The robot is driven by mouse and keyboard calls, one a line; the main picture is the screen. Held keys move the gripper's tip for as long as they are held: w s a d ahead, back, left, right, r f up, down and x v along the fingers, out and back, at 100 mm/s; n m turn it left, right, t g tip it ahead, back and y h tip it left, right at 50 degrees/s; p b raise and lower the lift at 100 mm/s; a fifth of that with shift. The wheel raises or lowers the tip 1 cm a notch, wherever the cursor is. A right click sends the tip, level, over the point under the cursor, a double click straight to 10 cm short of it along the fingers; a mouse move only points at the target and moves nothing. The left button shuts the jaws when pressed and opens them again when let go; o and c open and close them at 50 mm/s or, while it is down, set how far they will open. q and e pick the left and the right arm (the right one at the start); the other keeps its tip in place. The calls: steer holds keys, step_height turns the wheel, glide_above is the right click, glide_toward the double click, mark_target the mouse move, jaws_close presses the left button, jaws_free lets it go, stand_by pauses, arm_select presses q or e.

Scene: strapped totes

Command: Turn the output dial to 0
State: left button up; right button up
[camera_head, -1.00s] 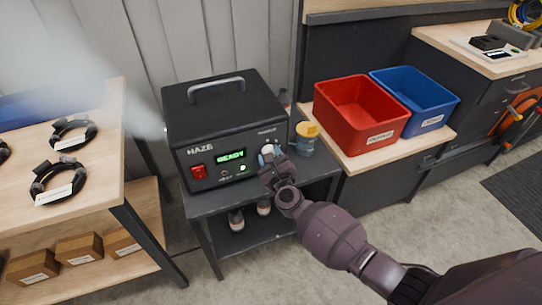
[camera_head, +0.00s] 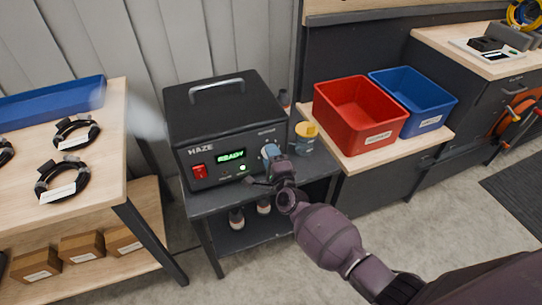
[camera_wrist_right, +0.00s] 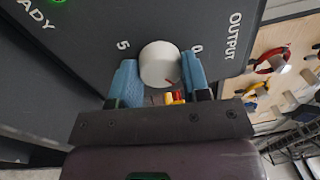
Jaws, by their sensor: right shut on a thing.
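The black HAZE machine (camera_head: 225,125) stands on a dark cart, with a green READY display (camera_head: 231,155) and a red switch (camera_head: 199,172) on its front. The gripper hides most of the dial in the head view. My left gripper is not in view.
A yellow-lidded jar (camera_head: 306,135) stands close beside the machine. A red bin (camera_head: 361,140) and a blue bin (camera_head: 435,107) are on the bench to the right. A wooden table (camera_head: 105,155) with coiled cables is at the left.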

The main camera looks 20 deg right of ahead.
steer(key=n+p, duration=0.2)
steer(key=n, duration=1.1)
steer(key=shift+d+y, duration=0.1)
steer(key=shift+y, duration=0.3)
steer(key=o, duration=0.9)
